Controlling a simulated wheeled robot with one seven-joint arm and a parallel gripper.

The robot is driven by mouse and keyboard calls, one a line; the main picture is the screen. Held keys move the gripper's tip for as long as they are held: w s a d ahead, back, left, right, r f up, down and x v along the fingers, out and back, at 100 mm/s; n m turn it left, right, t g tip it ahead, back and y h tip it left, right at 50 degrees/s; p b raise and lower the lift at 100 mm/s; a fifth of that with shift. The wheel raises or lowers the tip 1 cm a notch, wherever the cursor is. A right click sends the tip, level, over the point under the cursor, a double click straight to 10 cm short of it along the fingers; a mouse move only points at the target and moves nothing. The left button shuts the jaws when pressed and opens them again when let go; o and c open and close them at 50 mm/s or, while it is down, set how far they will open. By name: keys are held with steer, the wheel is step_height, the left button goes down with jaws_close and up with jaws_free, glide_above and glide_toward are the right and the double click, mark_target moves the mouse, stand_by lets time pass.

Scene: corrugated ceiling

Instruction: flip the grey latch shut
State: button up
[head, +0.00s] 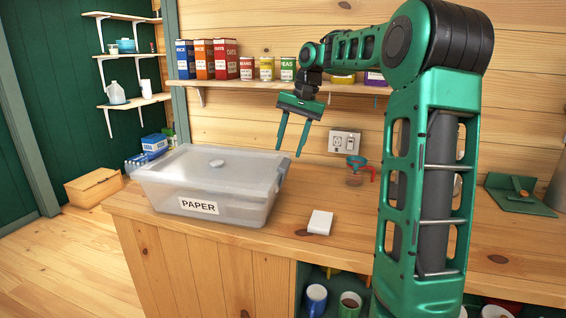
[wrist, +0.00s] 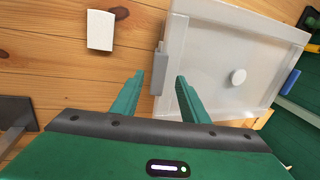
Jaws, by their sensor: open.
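A clear plastic box labelled PAPER (head: 160,196) stands on the wooden counter, with a lid with a round white knob (head: 217,163) on top. The grey latch (wrist: 159,70) sits on the box's edge in the wrist view, on the side facing the white block. In the head view it is small at the box's right end (head: 283,167). My gripper (head: 288,153) is open and empty, pointing down above that end. In the wrist view the latch lies between my two green fingers (wrist: 159,78). I cannot tell whether they touch it, or how far it is turned.
A white block (head: 320,222) lies on the counter right of the box. A red and teal object (head: 357,170) stands farther back by the wall socket (head: 345,141). A shelf with cans and cartons (head: 235,82) hangs behind.

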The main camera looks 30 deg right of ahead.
mark_target(284, 164)
steer(key=shift+x, duration=2.75)
jaws_close()
steer(key=shift+w+a+g+h, duration=0.5)
steer(key=shift+g+h, duration=0.1)
steer(key=shift+g, duration=0.1)
steer(key=shift+w+a+g+h, duration=0.3)
steer(key=shift+g+h, duration=0.2)
jaws_free()
